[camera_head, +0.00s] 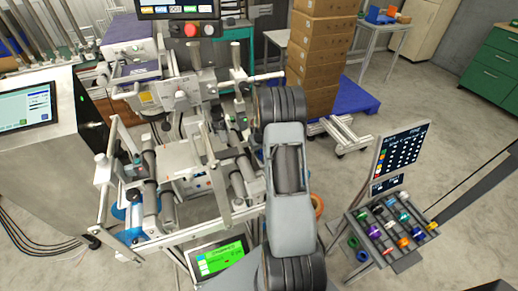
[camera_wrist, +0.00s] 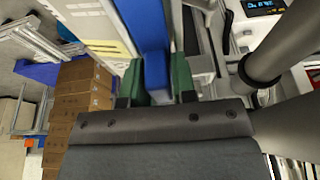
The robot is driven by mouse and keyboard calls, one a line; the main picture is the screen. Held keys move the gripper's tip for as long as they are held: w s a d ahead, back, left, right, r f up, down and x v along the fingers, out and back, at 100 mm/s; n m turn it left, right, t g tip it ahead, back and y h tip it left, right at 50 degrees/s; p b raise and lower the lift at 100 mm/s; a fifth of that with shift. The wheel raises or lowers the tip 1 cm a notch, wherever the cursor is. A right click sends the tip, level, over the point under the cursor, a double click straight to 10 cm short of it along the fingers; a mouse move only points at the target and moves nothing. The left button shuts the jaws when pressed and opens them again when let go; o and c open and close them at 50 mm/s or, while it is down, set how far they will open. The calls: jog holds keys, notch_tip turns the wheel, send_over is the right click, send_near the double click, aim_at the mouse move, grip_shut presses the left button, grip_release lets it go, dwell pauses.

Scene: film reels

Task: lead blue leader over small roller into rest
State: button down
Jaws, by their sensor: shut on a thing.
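My gripper (camera_wrist: 158,78) shows in the wrist view, its two green fingers shut on a blue strip, the blue leader (camera_wrist: 150,28). The leader runs up from between the fingers beside a dark grey band. Grey rollers (camera_wrist: 268,55) stand to the right of the fingers, apart from them. In the head view the machine carries several dark grey rollers (camera_head: 150,195); I cannot tell which is the small roller. My arm fills the middle of that view, and the fingers and held leader cannot be made out there. The rest cannot be identified.
A green-lit screen (camera_head: 217,258) stands at the machine's front. A rack of coloured spools (camera_head: 390,225) is at the right. Stacked cartons (camera_head: 318,55) stand on a blue pallet (camera_head: 357,97) behind. Open floor lies at the right.

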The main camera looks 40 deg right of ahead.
jog(key=shift+s+a+f, duration=0.1)
jog(key=shift+s+f, duration=0.15)
jog(key=shift+f, duration=0.2)
dwell(0.3)
jog(key=c, duration=1)
grip_release()
jog(key=shift+b, duration=0.3)
jog(key=shift+c, duration=0.2)
jog(key=shift+r, duration=0.3)
jog(key=shift+o, duration=1)
jog(key=d+v, duration=0.1)
jog(key=v, duration=1.3)
jog(key=shift+a+b, duration=0.35)
jog(key=shift+a, duration=0.1)
jog(key=shift+w, duration=0.15)
